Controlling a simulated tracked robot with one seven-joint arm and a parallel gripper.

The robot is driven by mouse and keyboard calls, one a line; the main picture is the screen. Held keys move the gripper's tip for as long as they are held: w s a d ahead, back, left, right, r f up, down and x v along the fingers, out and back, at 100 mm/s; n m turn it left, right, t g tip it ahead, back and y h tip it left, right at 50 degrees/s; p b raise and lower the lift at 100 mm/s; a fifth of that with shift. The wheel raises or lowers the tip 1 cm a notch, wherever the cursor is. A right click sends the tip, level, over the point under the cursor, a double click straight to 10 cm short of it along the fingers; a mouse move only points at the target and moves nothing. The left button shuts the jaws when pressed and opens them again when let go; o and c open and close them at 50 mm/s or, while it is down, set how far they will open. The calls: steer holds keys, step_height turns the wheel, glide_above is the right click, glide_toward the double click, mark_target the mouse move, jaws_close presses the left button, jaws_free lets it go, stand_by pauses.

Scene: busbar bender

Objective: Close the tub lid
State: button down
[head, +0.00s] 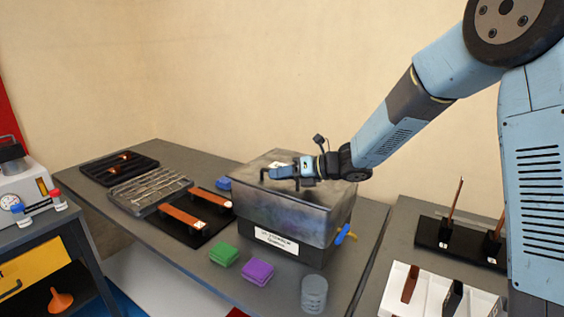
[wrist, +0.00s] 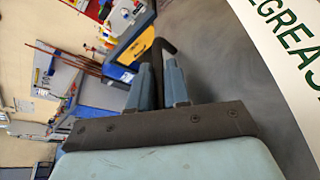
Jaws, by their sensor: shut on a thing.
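The grey metal tub (head: 285,215) stands on the bench, with a white label on its dark lower front. Its lid (head: 338,187) covers the top and looks level; I cannot tell if a small gap is left under it. My gripper (head: 273,174) is over the lid's left part, shut on the dark lid handle (head: 263,174). In the wrist view the handle (wrist: 165,45) shows as a dark bent bar at the fingertips (wrist: 160,72). The grey lid surface (wrist: 215,65) lies close beside the fingers, with a large lettered white label (wrist: 285,40).
Green pads (head: 224,254), purple pads (head: 257,271) and a clear grey cup (head: 314,294) stand in front of the tub. Trays with copper bars (head: 182,217) lie to its left. A second bench is at right.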

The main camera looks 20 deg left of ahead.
steer(key=shift+f, duration=0.65)
steer(key=shift+s+d+f, duration=0.1)
steer(key=shift+f, duration=0.05)
steer(key=c, duration=1.4)
jaws_free()
steer(key=shift+c, duration=0.2)
steer(key=shift+d, duration=0.3)
step_height(320, 180, up, 5)
glide_above(327, 194)
steer(key=shift+f, duration=0.1)
